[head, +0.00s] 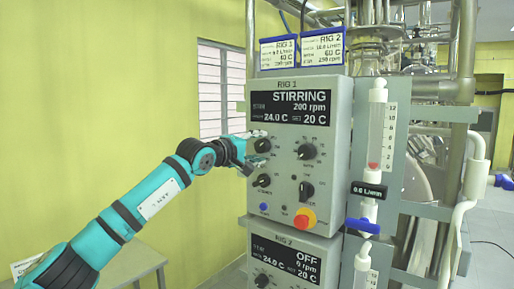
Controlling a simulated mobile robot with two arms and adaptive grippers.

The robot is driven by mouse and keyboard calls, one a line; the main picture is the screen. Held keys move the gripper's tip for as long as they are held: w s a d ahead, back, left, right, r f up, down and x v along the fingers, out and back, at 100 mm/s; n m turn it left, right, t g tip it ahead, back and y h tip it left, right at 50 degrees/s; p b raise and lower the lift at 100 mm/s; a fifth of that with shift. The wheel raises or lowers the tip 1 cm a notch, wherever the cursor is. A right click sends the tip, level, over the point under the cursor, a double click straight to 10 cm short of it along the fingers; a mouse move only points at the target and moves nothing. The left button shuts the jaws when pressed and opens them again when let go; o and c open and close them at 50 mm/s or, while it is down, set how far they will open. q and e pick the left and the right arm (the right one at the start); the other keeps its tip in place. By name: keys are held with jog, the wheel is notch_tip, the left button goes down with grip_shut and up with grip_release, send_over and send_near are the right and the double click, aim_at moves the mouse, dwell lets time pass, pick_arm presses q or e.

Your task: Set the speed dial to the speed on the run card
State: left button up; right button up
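The RIG 1 control panel (340,110) faces me; its display (290,107) reads STIRRING, 200 rpm, 24.0 C and set 20 C. Four black dials sit below: upper left (263,146), upper right (306,151), lower left (263,181) and lower right (306,191). Their labels are too small to read surely. The RIG 1 run card (279,52) hangs above the panel; it seems to show 60 C and an rpm line that is too blurred to be sure of. My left gripper (253,153) is at the upper left dial, partly covering it; its finger gap is unclear. My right gripper is out of view.
A red stop knob (305,217) on a yellow base and a blue button (263,206) sit low on the panel. The RIG 2 panel (332,250) is below, reading OFF. The RIG 2 card (322,46) hangs above. A flow tube with blue valve (362,226) stands right.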

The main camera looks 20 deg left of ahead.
pick_arm(q)
jog(key=v, duration=1.2)
dwell(0.4)
